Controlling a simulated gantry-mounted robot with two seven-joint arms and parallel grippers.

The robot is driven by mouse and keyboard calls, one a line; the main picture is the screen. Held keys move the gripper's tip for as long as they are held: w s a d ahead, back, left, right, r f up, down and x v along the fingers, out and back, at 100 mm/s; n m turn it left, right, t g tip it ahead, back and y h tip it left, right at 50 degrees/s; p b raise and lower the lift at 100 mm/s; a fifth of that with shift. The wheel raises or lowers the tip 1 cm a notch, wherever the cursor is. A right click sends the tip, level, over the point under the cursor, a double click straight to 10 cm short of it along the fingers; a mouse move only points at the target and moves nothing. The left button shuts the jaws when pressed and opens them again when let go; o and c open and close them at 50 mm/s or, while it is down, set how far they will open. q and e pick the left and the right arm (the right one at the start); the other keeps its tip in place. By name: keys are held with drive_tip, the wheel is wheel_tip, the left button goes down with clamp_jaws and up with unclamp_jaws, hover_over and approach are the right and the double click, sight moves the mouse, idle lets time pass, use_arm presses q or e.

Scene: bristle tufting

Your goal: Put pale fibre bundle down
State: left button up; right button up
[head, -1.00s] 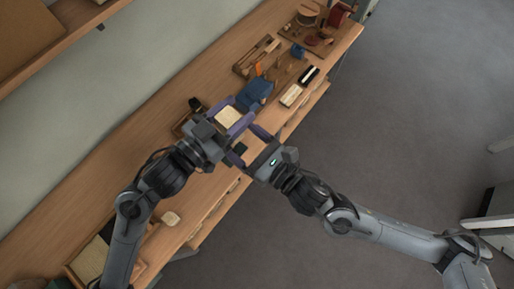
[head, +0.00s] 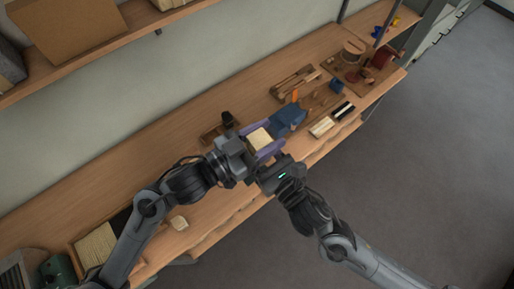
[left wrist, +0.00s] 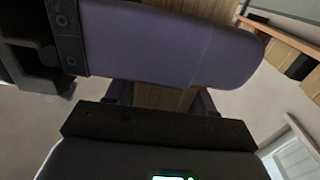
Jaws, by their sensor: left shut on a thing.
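The pale fibre bundle (head: 259,138) is a blocky pale bundle held above the bench. My left gripper (head: 262,141) is shut on it, with purple fingers along its sides. In the left wrist view one purple finger (left wrist: 180,45) crosses in front of the bundle (left wrist: 165,97). My right gripper (head: 272,160) faces it from the front right. In the left wrist view the right gripper's finger ends reach both sides of the bundle; whether they press on it I cannot tell.
The wooden bench (head: 150,165) runs diagonally. A blue object (head: 288,118) stands just beyond the grippers. A pale block and a dark brush-like piece (head: 343,112) lie near the front edge. A tray of pale fibres (head: 95,247) is at the lower left. Bare bench lies behind the left arm.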

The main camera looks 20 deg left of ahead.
drive_tip(key=shift+s+a, duration=0.1)
drive_tip(key=shift+s, duration=0.05)
drive_tip(key=shift+c, duration=1.1)
use_arm(q)
drive_tip(key=o, duration=0.6)
use_arm(e)
drive_tip(key=shift+c, duration=0.8)
use_arm(q)
drive_tip(key=o, duration=0.6)
drive_tip(key=shift+c, duration=0.2)
